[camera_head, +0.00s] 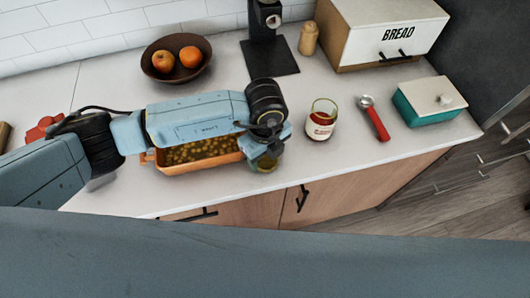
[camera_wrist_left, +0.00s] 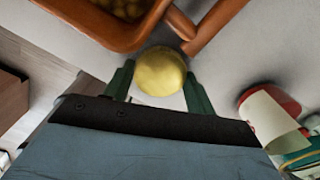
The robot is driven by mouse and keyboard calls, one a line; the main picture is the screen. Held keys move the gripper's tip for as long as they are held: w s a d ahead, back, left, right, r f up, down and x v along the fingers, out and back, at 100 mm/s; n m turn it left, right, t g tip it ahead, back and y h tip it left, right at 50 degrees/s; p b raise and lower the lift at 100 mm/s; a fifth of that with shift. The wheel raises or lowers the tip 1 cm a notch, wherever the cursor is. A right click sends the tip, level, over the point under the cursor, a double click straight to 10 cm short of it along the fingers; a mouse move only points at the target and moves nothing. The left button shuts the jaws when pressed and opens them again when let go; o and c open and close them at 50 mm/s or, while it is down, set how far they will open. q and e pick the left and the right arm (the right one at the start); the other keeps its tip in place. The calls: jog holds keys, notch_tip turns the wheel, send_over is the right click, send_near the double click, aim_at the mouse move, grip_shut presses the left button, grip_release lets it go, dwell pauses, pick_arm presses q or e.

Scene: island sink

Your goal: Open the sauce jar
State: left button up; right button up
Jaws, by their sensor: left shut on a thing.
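The sauce jar (camera_head: 320,124) stands upright on the counter, right of my left gripper and apart from it. It is clear glass with red sauce low inside and a pale label; its top looks uncovered. In the left wrist view the jar (camera_wrist_left: 265,114) shows at the right. My left gripper (camera_head: 267,162) is at the right end of the orange dish, near the counter's front edge. In the left wrist view a round yellow lid-like piece (camera_wrist_left: 160,72) sits between its two green fingers, which are shut on it. My right gripper is not in view.
An orange dish (camera_head: 175,172) of small yellowish pieces lies under my left arm. A red-handled tool (camera_head: 376,122) and a teal box (camera_head: 430,108) are right of the jar. A fruit bowl (camera_head: 152,66), dark machine (camera_head: 265,35) and bread box (camera_head: 388,35) stand behind.

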aim_at(265, 158)
pick_arm(q)
jog(key=shift+f, duration=0.3)
jog(key=o, duration=1.1)
jog(key=shift+r, duration=0.2)
notch_tip(265, 158, up, 12)
jog(key=shift+f+b, duration=0.1)
jog(key=shift+b, duration=0.25)
